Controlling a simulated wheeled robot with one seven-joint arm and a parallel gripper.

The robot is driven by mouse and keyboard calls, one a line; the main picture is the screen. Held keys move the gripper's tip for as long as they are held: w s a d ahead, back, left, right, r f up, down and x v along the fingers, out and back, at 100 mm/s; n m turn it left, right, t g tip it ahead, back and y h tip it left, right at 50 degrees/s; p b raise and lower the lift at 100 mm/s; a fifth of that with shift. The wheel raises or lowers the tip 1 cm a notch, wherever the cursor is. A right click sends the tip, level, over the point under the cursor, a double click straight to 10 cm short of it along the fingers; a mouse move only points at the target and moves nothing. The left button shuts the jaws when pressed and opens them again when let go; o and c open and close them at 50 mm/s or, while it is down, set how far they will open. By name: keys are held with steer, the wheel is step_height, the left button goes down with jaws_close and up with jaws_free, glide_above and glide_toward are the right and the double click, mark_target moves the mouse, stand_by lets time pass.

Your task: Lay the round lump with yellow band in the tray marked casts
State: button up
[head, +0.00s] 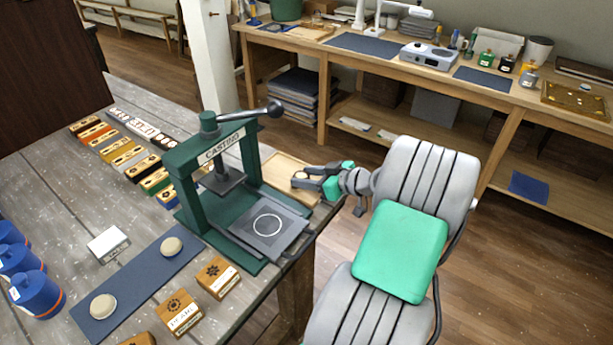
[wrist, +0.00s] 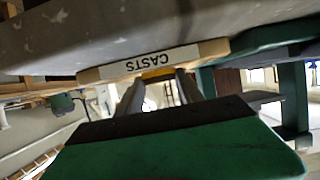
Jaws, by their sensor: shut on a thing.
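My gripper (head: 303,179) is at the right edge of the workbench, over or beside the light wooden tray (head: 281,168) behind the green press. In the wrist view my gripper's two fingers (wrist: 158,88) reach towards the tray's wall (wrist: 90,75), whose label reads CASTS upside down. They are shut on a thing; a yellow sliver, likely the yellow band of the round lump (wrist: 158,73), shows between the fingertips. The rest of the lump is hidden, and I cannot tell whether it touches the tray.
The green casting press (head: 215,165) stands left of my gripper. Two pale round lumps (head: 171,246) (head: 103,306) lie on a blue mat (head: 138,283). Wooden stamped blocks (head: 217,277), blue jars (head: 36,292) and a row of coloured boxes (head: 123,155) crowd the bench.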

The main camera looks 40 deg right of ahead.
steer(key=o, duration=1.4)
steer(key=shift+c, duration=0.2)
steer(key=shift+r+p, duration=0.25)
steer(key=shift+p, duration=0.1)
steer(key=b+v, duration=0.1)
steer(key=v, duration=1.1)
steer(key=shift+b, duration=0.35)
steer(key=shift+f, duration=0.15)
